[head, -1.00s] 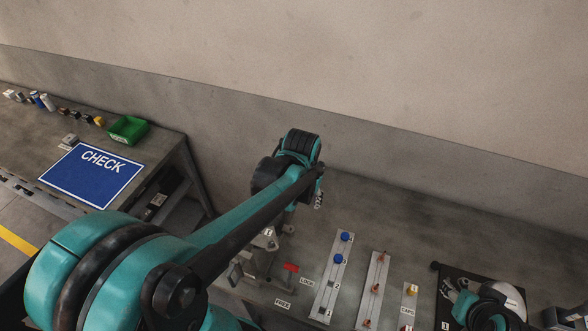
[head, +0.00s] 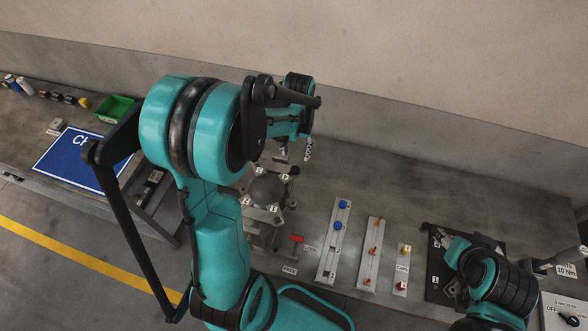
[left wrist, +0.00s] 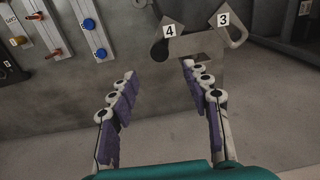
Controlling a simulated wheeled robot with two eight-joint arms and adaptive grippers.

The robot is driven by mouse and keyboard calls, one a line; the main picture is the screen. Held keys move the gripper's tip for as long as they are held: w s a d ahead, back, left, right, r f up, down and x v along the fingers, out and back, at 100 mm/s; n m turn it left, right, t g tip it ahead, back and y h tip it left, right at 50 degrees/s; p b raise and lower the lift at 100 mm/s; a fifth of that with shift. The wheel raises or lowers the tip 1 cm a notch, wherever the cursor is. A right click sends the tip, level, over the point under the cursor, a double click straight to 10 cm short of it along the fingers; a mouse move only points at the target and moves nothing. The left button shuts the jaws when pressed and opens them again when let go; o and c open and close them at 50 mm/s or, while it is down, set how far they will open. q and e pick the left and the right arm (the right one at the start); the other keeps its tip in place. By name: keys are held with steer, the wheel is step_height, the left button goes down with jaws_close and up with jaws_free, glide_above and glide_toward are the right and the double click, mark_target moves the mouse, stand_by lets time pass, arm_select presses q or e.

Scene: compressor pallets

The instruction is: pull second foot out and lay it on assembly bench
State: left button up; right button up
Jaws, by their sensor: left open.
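The compressor (head: 268,190) is a dark round body on a grey plate with numbered corners, in a fixture on the bench. In the left wrist view its plate (left wrist: 195,45) shows marks 4 and 3 and loop-shaped corners beyond my fingertips. Two blue-topped parts, upper (head: 344,204) and lower (head: 338,225), sit on a white numbered strip (head: 329,262). I cannot tell which part is the second foot.
A red lever (head: 296,240) stands by the LOCK and FREE labels. A strip with orange parts (head: 369,255) and a CAPS strip (head: 402,270) lie to the right, then a black mat (head: 434,290). A green bin (head: 115,108) and blue CHECK mat (head: 65,160) are left.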

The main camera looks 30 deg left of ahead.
mark_target(295, 169)
arm_select(q)
step_height(295, 169, down, 8)
steer(key=b, duration=0.5)
steer(key=shift+a+r+b, duration=0.1)
steer(key=shift+r+b, duration=0.15)
steer(key=shift+b, duration=0.1)
steer(key=shift+f+b, duration=0.6)
steer(key=shift+f, duration=0.05)
stand_by(0.5)
jaws_close()
steer(key=shift+r, duration=0.15)
steer(key=shift+r+p, duration=1.95)
steer(key=shift+r, duration=1)
